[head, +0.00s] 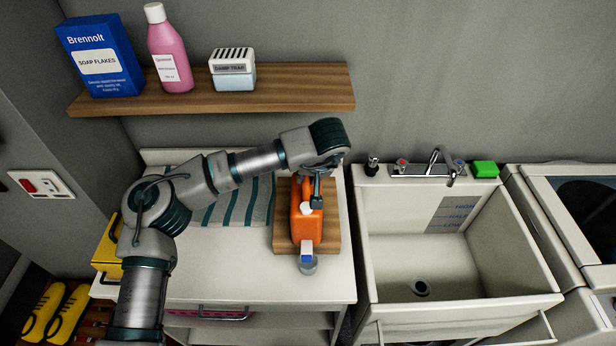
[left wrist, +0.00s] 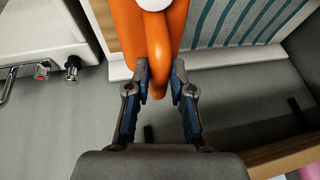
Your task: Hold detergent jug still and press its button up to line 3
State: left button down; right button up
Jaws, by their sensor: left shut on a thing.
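The orange detergent jug (head: 307,222) stands on a wooden board (head: 281,240) on the white cabinet top. A white cap shows on its upper side, and a white and blue spout part (head: 307,250) is at its near end. A small clear cup (head: 308,266) is under that end; its lines are too small to read. My left gripper (head: 316,196) is at the far end of the jug. In the left wrist view its fingers (left wrist: 160,78) are shut on the jug's orange handle (left wrist: 159,50). My right gripper is not in view.
A striped cloth (head: 233,204) lies left of the board. A deep sink (head: 450,262) with a tap (head: 437,165) and a green sponge (head: 485,169) is to the right. A wall shelf (head: 290,88) holds a blue box, a pink bottle and a small white box.

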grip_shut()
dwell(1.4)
